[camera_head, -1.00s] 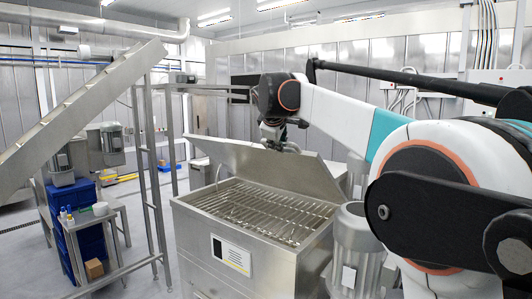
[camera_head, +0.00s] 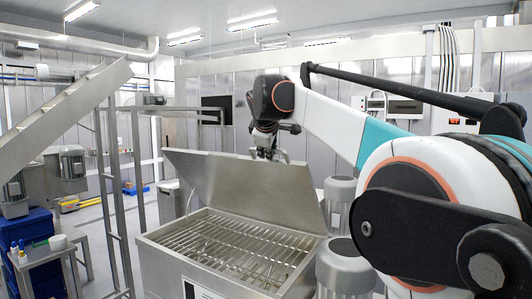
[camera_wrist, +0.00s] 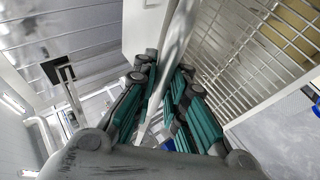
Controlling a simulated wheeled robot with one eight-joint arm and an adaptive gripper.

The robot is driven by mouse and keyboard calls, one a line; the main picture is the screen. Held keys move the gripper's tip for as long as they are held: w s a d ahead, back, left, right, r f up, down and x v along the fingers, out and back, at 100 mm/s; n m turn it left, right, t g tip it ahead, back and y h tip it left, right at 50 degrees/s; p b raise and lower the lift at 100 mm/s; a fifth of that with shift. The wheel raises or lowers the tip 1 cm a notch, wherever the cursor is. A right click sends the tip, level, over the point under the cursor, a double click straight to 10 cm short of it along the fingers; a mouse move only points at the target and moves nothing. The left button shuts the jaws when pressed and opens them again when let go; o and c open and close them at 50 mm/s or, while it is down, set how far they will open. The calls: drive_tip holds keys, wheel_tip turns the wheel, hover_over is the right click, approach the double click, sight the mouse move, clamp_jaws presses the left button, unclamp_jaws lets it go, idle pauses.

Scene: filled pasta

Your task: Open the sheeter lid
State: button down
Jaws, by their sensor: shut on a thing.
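The sheeter (camera_head: 160,262) is a steel box with a bar grid (camera_head: 235,245) across its open top. Its lid (camera_head: 235,187) is a flat steel panel, raised steeply along the back side and leaving the grid uncovered. My gripper (camera_head: 268,154) is at the lid's upper edge, right of its middle. In the wrist view my gripper (camera_wrist: 163,95) has its teal fingers closed on both sides of the thin lid edge (camera_wrist: 178,40). The fingertip contact is partly hidden. The grid also shows at right in the wrist view (camera_wrist: 262,50).
Grey cylindrical motors (camera_head: 345,265) stand close to the sheeter's right side. A ladder-like steel frame (camera_head: 112,200) and a sloping conveyor (camera_head: 65,100) are on the left. A small table (camera_head: 50,252) with bottles stands by blue crates (camera_head: 30,228).

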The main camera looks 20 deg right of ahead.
drive_tip(key=c, duration=1.6)
unclamp_jaws()
drive_tip(key=v, duration=1.2)
drive_tip(key=s+a+f+m+y+b, duration=0.1)
drive_tip(key=s+a+f+m+b, duration=0.2)
drive_tip(key=s+f+b, duration=0.8)
drive_tip(key=s+a+f+m+g+y+b, duration=0.1)
drive_tip(key=s+f+b, duration=1.1)
drive_tip(key=f, duration=3)
drive_tip(key=s+a+f+m+g+y+b, duration=0.1)
drive_tip(key=s+a+f+m+b, duration=0.4)
drive_tip(key=f, duration=2.2)
drive_tip(key=s+a+y+b, duration=0.1)
drive_tip(key=s+a+b, duration=0.1)
drive_tip(key=s+b, duration=0.4)
drive_tip(key=shift+s+a+f+b, duration=0.2)
drive_tip(key=shift+s+b, duration=0.2)
drive_tip(key=shift+b, duration=2.3)
